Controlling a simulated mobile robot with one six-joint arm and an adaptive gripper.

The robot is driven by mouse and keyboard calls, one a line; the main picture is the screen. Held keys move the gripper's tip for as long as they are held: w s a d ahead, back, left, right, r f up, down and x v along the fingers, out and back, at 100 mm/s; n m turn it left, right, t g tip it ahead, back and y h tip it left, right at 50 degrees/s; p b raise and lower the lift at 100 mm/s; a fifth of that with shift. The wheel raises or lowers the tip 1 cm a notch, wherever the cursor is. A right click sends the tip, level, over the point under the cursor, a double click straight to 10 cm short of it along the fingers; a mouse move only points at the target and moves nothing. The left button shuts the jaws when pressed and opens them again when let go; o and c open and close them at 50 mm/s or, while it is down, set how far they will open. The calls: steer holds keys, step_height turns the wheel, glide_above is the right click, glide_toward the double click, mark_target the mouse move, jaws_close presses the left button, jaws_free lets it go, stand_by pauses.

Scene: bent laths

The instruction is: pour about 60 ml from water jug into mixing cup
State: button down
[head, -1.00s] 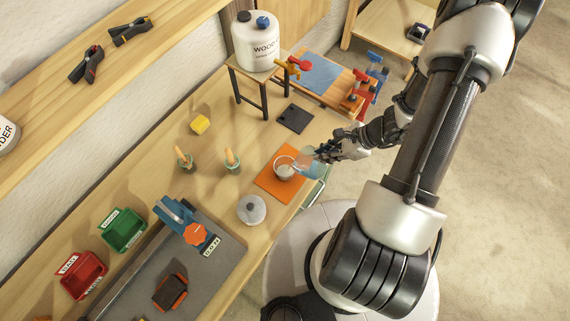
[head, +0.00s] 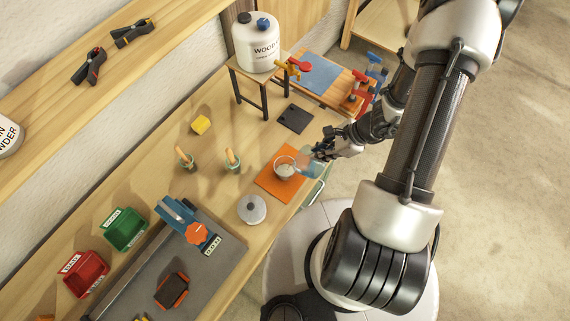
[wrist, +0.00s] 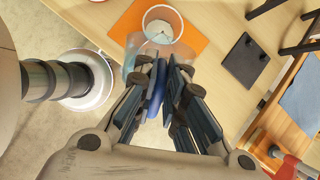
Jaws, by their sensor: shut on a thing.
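The mixing cup (head: 284,171) is a clear cup with pale contents. It stands on an orange mat (head: 277,187) near the bench's front edge, and also shows at the top of the wrist view (wrist: 162,23). My gripper (head: 328,147) is shut on the clear bluish water jug (head: 308,166). The jug is tilted with its mouth end close to the cup's rim. In the wrist view the jug (wrist: 155,50) lies beyond my fingers, partly hidden by them. I cannot tell whether water is flowing.
A lidded round tin (head: 252,209) stands left of the mat. A dark square plate (head: 295,118) lies behind it. A small stand (head: 263,85) bears a white jug (head: 257,45).

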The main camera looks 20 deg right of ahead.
steer(key=shift+w+a+r, duration=0.1)
steer(key=shift+a+r, duration=0.1)
steer(key=d+f+y+b, duration=0.1)
steer(key=s+d+f+t+y+b, duration=0.1)
steer(key=b, duration=0.1)
steer(key=d+f+y+b, duration=0.1)
steer(key=f, duration=0.1)
steer(key=shift+s+d+f+b, duration=0.1)
steer(key=shift+s+d+b, duration=0.1)
steer(key=shift+s+b, duration=0.2)
steer(key=shift+s+d+t, duration=0.15)
steer(key=shift+d+t, duration=0.05)
steer(key=shift+t, duration=0.1)
steer(key=shift+r, duration=0.25)
steer(key=s+d+f+t+y+b, duration=0.1)
steer(key=d+f+y+b, duration=0.3)
steer(key=b, duration=0.5)
steer(key=shift+s+d+f+t, duration=0.4)
steer(key=shift+s, duration=0.4)
steer(key=shift+f, duration=0.1)
